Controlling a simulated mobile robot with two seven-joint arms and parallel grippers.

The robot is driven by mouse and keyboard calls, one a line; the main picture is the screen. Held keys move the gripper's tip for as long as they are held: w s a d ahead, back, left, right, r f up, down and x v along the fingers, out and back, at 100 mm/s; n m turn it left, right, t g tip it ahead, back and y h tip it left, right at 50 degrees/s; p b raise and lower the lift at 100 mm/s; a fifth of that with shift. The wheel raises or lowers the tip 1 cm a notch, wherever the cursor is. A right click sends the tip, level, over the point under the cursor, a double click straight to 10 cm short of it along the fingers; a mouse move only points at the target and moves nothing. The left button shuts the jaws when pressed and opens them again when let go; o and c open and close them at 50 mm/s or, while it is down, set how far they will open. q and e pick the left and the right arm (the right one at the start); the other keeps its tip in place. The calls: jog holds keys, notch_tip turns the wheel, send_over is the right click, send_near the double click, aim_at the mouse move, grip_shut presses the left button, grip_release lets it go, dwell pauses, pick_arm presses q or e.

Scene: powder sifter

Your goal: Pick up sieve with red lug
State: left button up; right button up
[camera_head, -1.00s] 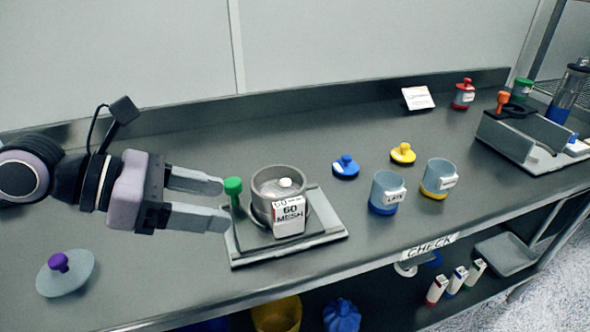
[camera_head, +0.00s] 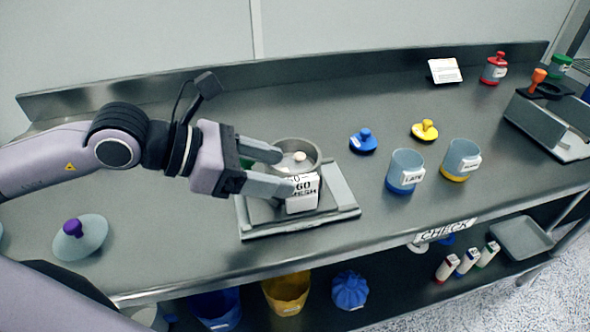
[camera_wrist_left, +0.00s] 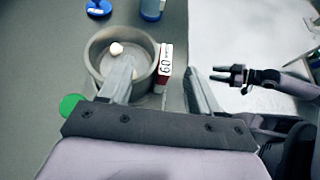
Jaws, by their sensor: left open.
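My left gripper (camera_head: 284,172) is open at the sieve. One finger overlaps the bowl, the other is beyond the block; contact cannot be told. My right gripper (camera_wrist_left: 226,74) shows small, its fingers apart.
A purple-knobbed lid (camera_head: 82,238) lies left. An orange-knobbed ring (camera_head: 541,84) sits on the far-right apparatus.

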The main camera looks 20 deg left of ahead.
aim_at(302, 174)
pick_arm(q)
jog(key=shift+p+x, duration=0.4)
jog(key=shift+x, duration=2.45)
grip_shut()
